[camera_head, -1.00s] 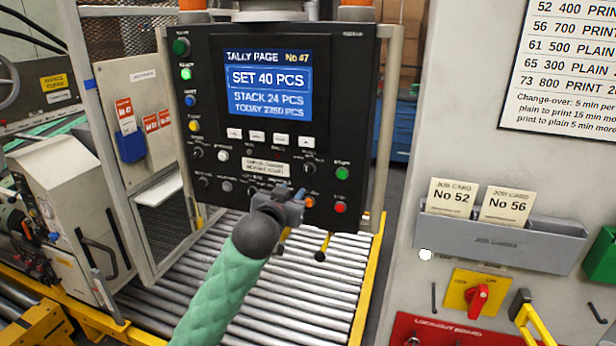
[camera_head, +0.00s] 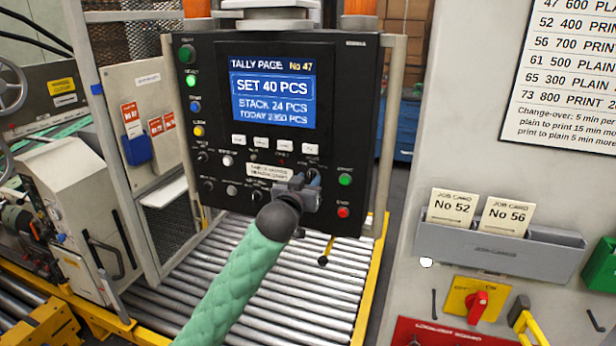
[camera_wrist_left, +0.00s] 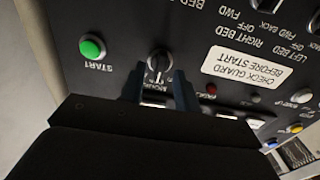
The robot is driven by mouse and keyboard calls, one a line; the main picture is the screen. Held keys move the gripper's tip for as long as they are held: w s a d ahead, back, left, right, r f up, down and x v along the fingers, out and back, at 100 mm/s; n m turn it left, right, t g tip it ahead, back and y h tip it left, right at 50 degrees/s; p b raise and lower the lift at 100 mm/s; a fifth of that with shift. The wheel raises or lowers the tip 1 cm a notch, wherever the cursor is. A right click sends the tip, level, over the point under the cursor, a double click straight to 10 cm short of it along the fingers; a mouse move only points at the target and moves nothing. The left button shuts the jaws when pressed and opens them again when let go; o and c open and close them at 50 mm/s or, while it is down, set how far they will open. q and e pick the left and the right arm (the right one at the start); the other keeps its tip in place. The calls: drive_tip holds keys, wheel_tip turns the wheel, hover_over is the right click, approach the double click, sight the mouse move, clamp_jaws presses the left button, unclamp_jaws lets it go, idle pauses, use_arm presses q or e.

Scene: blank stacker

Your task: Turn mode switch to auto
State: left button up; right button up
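The mode switch (camera_wrist_left: 160,62) is a small black rotary knob on the dark control panel (camera_head: 360,120). In the left wrist view, which shows the panel upside down, it sits between and just beyond my left fingertips. Its label is only partly readable. My left gripper (camera_wrist_left: 157,80) is open, one finger on each side of the knob; I cannot tell whether they touch it. In the head view, my left gripper (camera_head: 312,178) is at the panel's lower right and mostly covers the switch. My right gripper is not in view.
The green START button (camera_head: 345,180) and red button (camera_head: 343,212) are close right of my gripper. A label plate (camera_wrist_left: 243,69) and other knobs lie to its left in the head view. A roller conveyor (camera_head: 270,290) runs below; a job card holder (camera_head: 500,245) is at right.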

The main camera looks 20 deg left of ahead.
use_arm(q)
drive_tip(key=shift+w, duration=0.4)
drive_tip(key=shift+d, duration=0.1)
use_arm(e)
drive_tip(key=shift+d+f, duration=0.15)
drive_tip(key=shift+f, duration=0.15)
use_arm(q)
clamp_jaws()
drive_tip(key=shift+m, duration=0.3)
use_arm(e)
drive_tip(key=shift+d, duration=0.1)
use_arm(q)
drive_tip(key=m+p, duration=0.1)
drive_tip(key=m, duration=0.2)
drive_tip(key=m+p, duration=0.1)
drive_tip(key=m, duration=0.2)
drive_tip(key=shift+m+p, duration=0.5)
drive_tip(key=shift+m, duration=0.7)
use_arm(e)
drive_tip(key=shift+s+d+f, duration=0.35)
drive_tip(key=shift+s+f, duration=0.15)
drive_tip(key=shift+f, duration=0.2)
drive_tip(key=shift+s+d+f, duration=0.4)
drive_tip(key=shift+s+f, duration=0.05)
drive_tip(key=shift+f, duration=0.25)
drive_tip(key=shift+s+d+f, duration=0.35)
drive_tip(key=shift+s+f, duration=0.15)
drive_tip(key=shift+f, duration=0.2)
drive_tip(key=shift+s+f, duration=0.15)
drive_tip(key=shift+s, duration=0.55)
